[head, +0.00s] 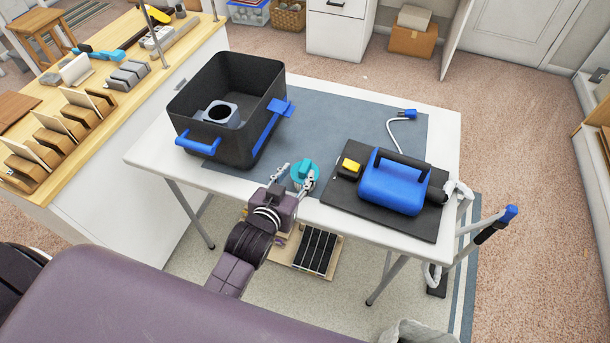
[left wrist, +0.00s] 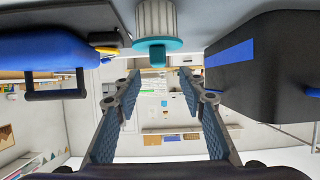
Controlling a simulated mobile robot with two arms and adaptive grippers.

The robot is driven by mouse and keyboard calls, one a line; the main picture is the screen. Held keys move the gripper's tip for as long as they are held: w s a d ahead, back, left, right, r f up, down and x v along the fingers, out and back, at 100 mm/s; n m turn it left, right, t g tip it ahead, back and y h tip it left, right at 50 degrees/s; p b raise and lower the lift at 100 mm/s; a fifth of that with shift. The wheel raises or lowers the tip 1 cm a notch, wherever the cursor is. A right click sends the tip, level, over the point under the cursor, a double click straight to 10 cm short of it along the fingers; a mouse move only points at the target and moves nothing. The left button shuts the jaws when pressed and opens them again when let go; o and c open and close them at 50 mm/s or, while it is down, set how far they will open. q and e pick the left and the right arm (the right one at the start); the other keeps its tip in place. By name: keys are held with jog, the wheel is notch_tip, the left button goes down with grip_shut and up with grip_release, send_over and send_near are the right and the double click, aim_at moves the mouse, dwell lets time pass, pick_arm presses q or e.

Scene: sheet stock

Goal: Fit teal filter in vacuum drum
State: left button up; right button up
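The teal filter (head: 303,172) stands upright near the front edge of the white table. Its teal cap with a small knob (left wrist: 157,46) and white pleated body (left wrist: 155,18) show in the left wrist view, where the picture is upside down. My left gripper (head: 293,176) is open, its fingertips (left wrist: 159,77) spread wide close to the filter; nothing is held. The vacuum drum (head: 250,85) is an open black tub with blue handles, behind and left of the gripper. Inside it is a grey block with a round hole (head: 220,113). My right gripper is not in view.
A blue vacuum head (head: 393,188) with a black handle lies on a black board (head: 335,192) at the right, beside a yellow and black piece (head: 349,168). A cable with a blue plug (head: 409,114) lies behind. The blue-grey mat (head: 335,125) between is clear.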

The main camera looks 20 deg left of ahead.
aim_at(304, 167)
pick_arm(q)
jog(key=shift+f+p+x, duration=0.1)
jog(key=shift+p+x, duration=0.3)
jog(key=shift+x, duration=1.25)
jog(key=shift+f+p+x, duration=0.15)
jog(key=shift+p+x, duration=0.2)
jog(key=shift+x, duration=1.35)
jog(key=shift+s+d, duration=0.1)
jog(key=shift+d, duration=0.05)
jog(key=shift+c, duration=0.4)
grip_shut()
